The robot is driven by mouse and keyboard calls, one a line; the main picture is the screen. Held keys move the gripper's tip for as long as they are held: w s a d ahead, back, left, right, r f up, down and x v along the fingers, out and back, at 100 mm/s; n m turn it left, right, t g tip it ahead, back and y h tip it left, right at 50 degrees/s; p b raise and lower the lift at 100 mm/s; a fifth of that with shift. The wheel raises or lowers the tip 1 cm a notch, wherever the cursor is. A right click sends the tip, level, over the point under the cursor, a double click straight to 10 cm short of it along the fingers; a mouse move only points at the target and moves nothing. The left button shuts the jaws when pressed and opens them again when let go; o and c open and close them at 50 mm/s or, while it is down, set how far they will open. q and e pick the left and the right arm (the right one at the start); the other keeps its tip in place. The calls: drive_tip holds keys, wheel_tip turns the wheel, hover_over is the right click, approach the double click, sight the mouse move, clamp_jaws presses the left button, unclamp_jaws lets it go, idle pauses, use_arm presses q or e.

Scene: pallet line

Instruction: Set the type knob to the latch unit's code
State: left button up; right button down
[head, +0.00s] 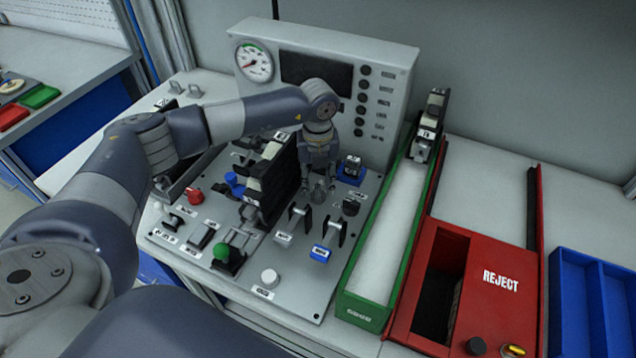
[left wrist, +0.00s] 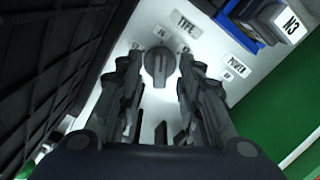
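The type knob (left wrist: 160,66) is dark and round with a raised grip bar, below a "TYPE" label (left wrist: 186,24) in the left wrist view. My left gripper (left wrist: 159,76) is open, with one finger on each side of the knob and a gap visible on both sides. In the head view the left gripper (head: 319,182) points down at the panel. A small block marked "M3" (left wrist: 290,24) sits in a blue holder near the knob; it also shows in the head view (head: 352,162). I cannot tell whether it is the latch unit. My right gripper is not in view.
A tall black rack (head: 268,185) stands close left of the gripper. The control panel (head: 300,290) carries several switches and buttons. A gauge box (head: 402,60) stands behind. A green-edged chute (head: 362,318) and a red reject bin (head: 500,250) lie to the right.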

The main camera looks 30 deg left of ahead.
use_arm(q)
drive_tip(key=shift+f, duration=0.85)
clamp_jaws()
